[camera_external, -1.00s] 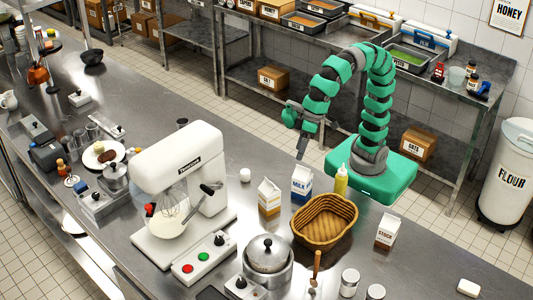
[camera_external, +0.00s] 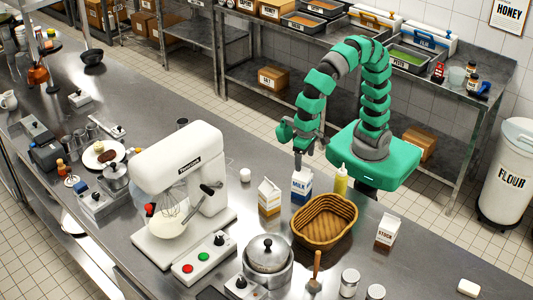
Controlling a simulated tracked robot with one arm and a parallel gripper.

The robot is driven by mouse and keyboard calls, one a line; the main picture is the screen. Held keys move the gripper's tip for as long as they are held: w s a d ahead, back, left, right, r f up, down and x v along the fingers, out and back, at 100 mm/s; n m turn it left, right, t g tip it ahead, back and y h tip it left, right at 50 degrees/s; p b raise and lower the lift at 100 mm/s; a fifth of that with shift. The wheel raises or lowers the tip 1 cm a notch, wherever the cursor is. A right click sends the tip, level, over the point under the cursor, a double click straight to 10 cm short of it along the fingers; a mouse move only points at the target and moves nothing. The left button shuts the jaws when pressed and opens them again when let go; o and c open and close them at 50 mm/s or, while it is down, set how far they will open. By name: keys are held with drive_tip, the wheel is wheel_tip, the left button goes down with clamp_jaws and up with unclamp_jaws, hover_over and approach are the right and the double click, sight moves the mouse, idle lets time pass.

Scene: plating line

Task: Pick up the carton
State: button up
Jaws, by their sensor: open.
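Three cartons stand on the steel counter in the external view. A white and blue milk carton (camera_external: 301,188) stands upright behind the wicker basket. A white carton with a brown-yellow lower part (camera_external: 269,197) stands just left of it. A white and brown stock carton (camera_external: 386,231) stands right of the basket. My gripper (camera_external: 299,158) is open and points down, just above the top of the milk carton in the picture. Its fingertips are small here, and I cannot tell whether they touch the carton. Nothing shows between the jaws.
A wicker basket (camera_external: 324,222) sits in front of the milk carton. A yellow bottle (camera_external: 341,181) stands close to the milk carton's right. A large white mixer (camera_external: 185,175) is to the left, and a steel pot (camera_external: 268,262) in front. Bare counter lies behind the mixer.

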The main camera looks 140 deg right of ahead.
sight(303, 172)
drive_tip(key=shift+w+f, duration=0.2)
drive_tip(key=shift+f, duration=1.55)
drive_tip(key=shift+w+f, duration=0.2)
drive_tip(key=shift+f, duration=1.5)
clamp_jaws()
